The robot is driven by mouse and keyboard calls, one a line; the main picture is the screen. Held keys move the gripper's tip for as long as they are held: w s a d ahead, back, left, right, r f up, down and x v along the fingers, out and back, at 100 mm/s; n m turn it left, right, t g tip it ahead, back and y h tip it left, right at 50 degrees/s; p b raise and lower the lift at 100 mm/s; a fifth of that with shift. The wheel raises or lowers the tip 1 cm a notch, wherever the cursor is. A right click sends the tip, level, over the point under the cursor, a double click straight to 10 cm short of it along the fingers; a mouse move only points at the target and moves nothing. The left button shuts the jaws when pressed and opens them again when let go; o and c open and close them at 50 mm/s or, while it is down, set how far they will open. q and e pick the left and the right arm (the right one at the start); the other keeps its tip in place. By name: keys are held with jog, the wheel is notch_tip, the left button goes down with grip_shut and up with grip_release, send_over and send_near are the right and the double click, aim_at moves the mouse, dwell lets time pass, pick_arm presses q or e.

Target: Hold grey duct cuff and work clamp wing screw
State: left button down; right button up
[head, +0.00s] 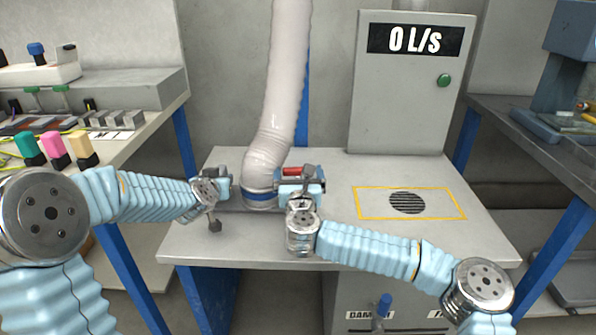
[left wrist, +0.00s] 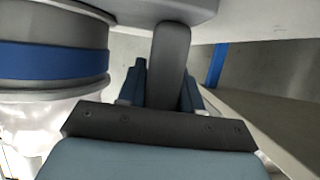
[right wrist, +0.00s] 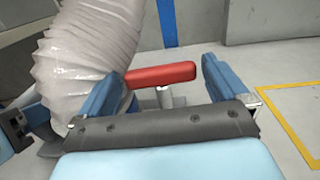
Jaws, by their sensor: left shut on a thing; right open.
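The pale flexible duct (head: 280,90) comes down to a cuff with a blue band (head: 260,197) on the worktop. My left gripper (head: 222,186) is beside the cuff, to its left. In the left wrist view it is shut on a grey bar (left wrist: 172,65), with the blue-banded cuff (left wrist: 50,62) next to it. The red wing screw (head: 293,171) is right of the duct. My right gripper (head: 301,182) is open around it. In the right wrist view the red bar of the screw (right wrist: 160,75) lies between the two blue fingers on a metal stem; contact is unclear.
A grey cabinet (head: 405,110) with a "0 L/s" display and a green button stands behind on the worktop (head: 340,175). A yellow-outlined area with a round vent (head: 407,203) is at the right. Side benches stand left (head: 150,115) and right (head: 500,115).

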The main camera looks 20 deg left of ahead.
jog(key=shift+x, duration=0.85)
jog(key=c, duration=0.8)
jog(key=m+h, duration=0.2)
jog(key=h, duration=0.1)
jog(key=shift+a+t, duration=0.15)
jog(key=shift+t, duration=0.15)
jog(key=shift+m+h, duration=0.6)
jog(key=shift+h, duration=0.3)
jog(key=o, duration=0.8)
